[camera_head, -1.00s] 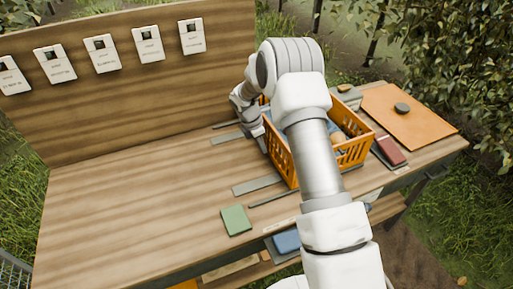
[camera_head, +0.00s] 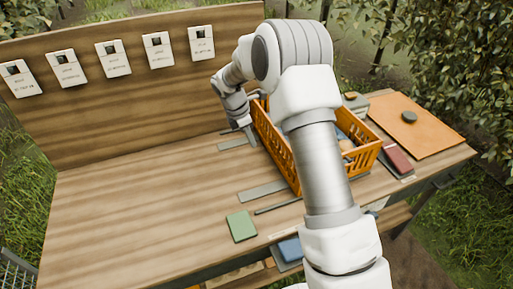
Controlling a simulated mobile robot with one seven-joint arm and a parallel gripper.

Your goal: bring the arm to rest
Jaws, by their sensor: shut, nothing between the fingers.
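My arm reaches up from the bottom right over the wooden table (camera_head: 130,215) and bends back down to the left. My gripper (camera_head: 251,140) points down at the left side of the orange crate (camera_head: 283,160), close above the table. Its fingers are small in view and look shut with nothing held. Whether it touches the crate wall or the table I cannot tell. The middle of the crate is hidden behind my arm; something blue and a pale round thing show inside it.
A green booklet (camera_head: 241,226), grey flat strips (camera_head: 262,191), a dark red book (camera_head: 398,159) and an orange board (camera_head: 415,124) with a dark disc (camera_head: 409,117) lie on the table. Several white cards (camera_head: 158,49) hang on the wooden back panel (camera_head: 100,112). The table's left part is clear.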

